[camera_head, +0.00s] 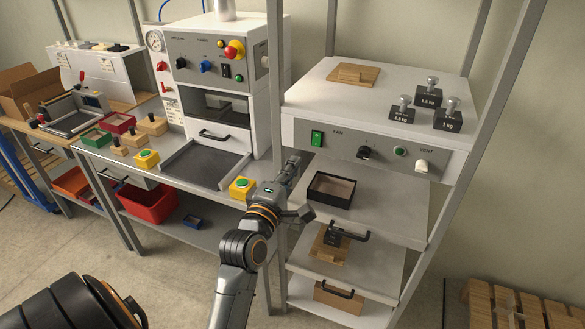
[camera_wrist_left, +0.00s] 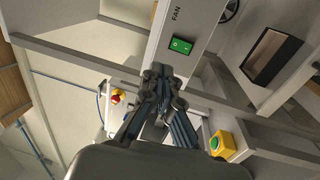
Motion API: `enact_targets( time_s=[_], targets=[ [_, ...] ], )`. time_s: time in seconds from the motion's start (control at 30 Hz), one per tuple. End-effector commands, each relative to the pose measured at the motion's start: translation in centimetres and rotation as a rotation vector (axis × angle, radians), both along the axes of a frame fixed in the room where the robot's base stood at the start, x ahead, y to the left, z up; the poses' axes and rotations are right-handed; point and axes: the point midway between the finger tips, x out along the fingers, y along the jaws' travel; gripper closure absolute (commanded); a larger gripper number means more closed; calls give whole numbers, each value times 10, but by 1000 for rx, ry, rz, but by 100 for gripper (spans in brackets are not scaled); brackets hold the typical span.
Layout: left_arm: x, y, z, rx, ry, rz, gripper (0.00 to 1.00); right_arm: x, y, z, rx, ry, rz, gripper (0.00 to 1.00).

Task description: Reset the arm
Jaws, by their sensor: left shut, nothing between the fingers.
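My left arm reaches up from the bottom of the head view. Its gripper (camera_head: 291,163) is shut and empty, in front of the upright post between the press machine and the white shelf unit. In the left wrist view the closed fingers (camera_wrist_left: 158,76) point towards the white panel with the green fan switch (camera_wrist_left: 182,44). The fingers appear apart from the panel. My right gripper does not show in either view.
A yellow button box (camera_head: 241,188) stands close left of the gripper. A dark open box (camera_head: 331,189) sits on the shelf to its right. Black weights (camera_head: 447,119) stand on the unit's top. A metal post (camera_head: 276,100) is right behind the gripper.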

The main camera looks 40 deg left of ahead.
Motion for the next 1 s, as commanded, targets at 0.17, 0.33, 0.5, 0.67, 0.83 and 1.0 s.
enact_targets(
  time_s=[0.17,0.33,0.5,0.67,0.83,1.0],
  targets=[
    [0,0,0,0,0,0,100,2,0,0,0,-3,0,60],
    [0,0,0,0,0,0,100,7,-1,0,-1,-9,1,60],
    [4,-2,-10,9,22,-4,100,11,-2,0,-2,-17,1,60],
    [22,-17,-79,94,168,-38,100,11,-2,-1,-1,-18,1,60],
    [29,-48,-204,272,418,-129,100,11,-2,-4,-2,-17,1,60],
    [4,-81,-328,472,651,-262,100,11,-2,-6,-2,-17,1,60]
  ],
)
